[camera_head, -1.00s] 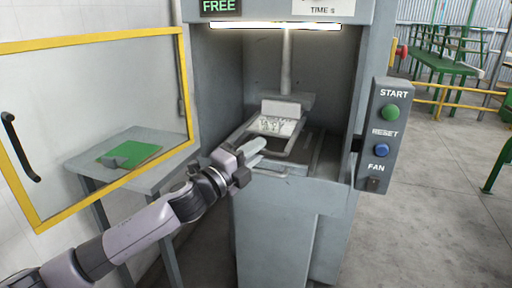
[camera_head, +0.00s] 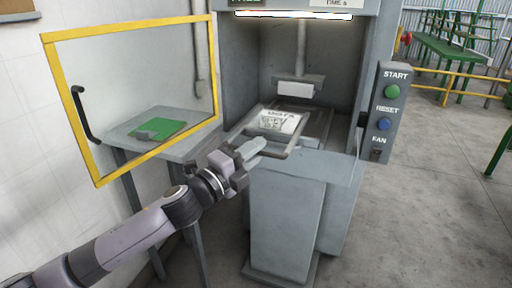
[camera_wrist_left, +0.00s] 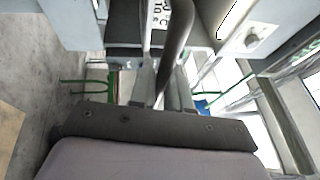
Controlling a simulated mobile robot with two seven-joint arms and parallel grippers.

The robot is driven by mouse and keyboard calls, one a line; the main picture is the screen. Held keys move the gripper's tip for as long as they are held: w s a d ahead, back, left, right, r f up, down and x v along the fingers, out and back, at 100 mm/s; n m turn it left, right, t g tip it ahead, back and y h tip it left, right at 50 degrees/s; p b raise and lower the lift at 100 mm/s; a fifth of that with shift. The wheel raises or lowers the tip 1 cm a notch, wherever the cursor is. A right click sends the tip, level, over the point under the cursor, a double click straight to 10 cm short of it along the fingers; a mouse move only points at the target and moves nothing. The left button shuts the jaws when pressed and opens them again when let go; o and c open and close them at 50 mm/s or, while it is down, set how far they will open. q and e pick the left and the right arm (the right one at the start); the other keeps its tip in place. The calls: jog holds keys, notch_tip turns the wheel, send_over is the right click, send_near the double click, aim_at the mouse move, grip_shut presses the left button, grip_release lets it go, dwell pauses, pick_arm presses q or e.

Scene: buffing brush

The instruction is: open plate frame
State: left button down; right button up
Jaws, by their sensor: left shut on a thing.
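The plate frame (camera_head: 292,150) is a thin grey frame around a pale plate with dark markings (camera_head: 278,122). It sits at the mouth of the grey machine cabinet, below and in front of a pale block on a post. My left gripper (camera_head: 252,150) is at the frame's front left edge, its fingers shut on the frame. In the left wrist view a dark round bar of the frame (camera_wrist_left: 175,45) runs between the two fingers (camera_wrist_left: 162,85). The gripper partly hides the frame's left corner. My right gripper is not in view.
The block (camera_head: 295,88) hangs inside the cabinet. A control panel (camera_head: 388,110) with green and blue buttons stands at the right. A yellow-edged glass door (camera_head: 130,30) stands open at the left, before a side table (camera_head: 175,120) with a green mat. Open floor lies to the right.

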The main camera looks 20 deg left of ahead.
pick_arm(q)
jog(key=shift+s, duration=0.15)
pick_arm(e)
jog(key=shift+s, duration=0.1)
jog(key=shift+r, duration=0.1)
pick_arm(q)
jog(key=c, duration=1.2)
grip_release()
jog(key=shift+o, duration=0.2)
jog(key=b+v, duration=0.1)
jog(key=v, duration=0.6)
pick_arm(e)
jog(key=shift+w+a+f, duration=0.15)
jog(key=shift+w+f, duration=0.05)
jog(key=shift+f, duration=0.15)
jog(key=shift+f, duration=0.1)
